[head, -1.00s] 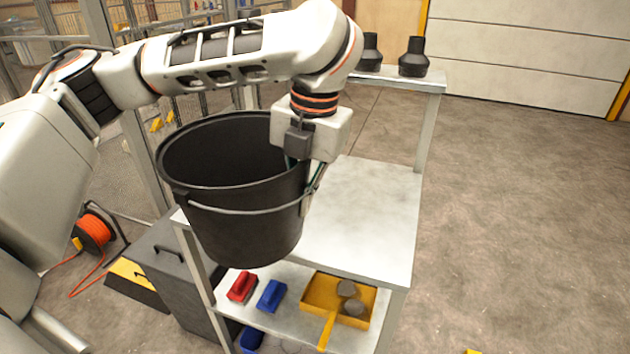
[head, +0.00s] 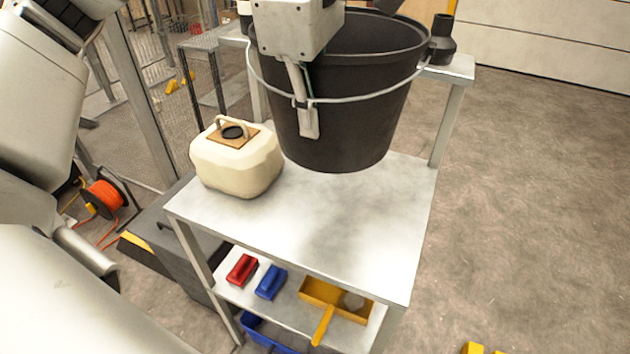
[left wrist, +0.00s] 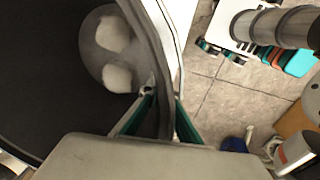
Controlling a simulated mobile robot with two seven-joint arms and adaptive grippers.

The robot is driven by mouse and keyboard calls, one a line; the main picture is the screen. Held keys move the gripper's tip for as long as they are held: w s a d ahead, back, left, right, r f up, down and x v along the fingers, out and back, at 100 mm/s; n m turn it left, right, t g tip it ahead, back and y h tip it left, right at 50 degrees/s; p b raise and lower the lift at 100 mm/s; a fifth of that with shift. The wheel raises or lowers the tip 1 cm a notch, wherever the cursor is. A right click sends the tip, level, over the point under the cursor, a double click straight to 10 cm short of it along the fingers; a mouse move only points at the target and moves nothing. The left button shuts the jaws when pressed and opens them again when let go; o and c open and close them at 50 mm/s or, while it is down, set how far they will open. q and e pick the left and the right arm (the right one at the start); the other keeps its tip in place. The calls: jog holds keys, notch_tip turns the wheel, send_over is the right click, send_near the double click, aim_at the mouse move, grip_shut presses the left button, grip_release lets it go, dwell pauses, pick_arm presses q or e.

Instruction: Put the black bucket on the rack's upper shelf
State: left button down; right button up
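The black bucket (head: 345,120) hangs upright in the head view, its wire handle slung across the front. My left gripper (head: 308,120) is shut on the bucket's near rim. In the left wrist view the rim passes between the teal-edged fingers (left wrist: 160,120). The bucket appears to be above the rear part of the rack's broad pale shelf (head: 300,235), with a shadow on the shelf in front of it; I cannot tell the exact gap. A narrower raised ledge (head: 455,70) lies behind. My right gripper is not in view.
A cream jug (head: 235,160) stands on the broad shelf, close left of the bucket. A black bottle (head: 442,40) stands on the rear ledge, close right of it. The shelf's front is bare. Below lie red and blue tools and a yellow scoop (head: 335,300).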

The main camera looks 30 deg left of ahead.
pick_arm(q)
notch_tip(320, 180, down, 20)
jog(key=shift+r, duration=0.15)
dwell(0.5)
jog(key=c, duration=2.4)
grip_release()
jog(key=shift+f, duration=0.2)
jog(key=shift+c, duration=0.2)
jog(key=shift+o, duration=0.8)
jog(key=shift+r, duration=0.15)
notch_tip(320, 180, up, 12)
jog(key=s, duration=0.1)
jog(key=shift+s, duration=0.4)
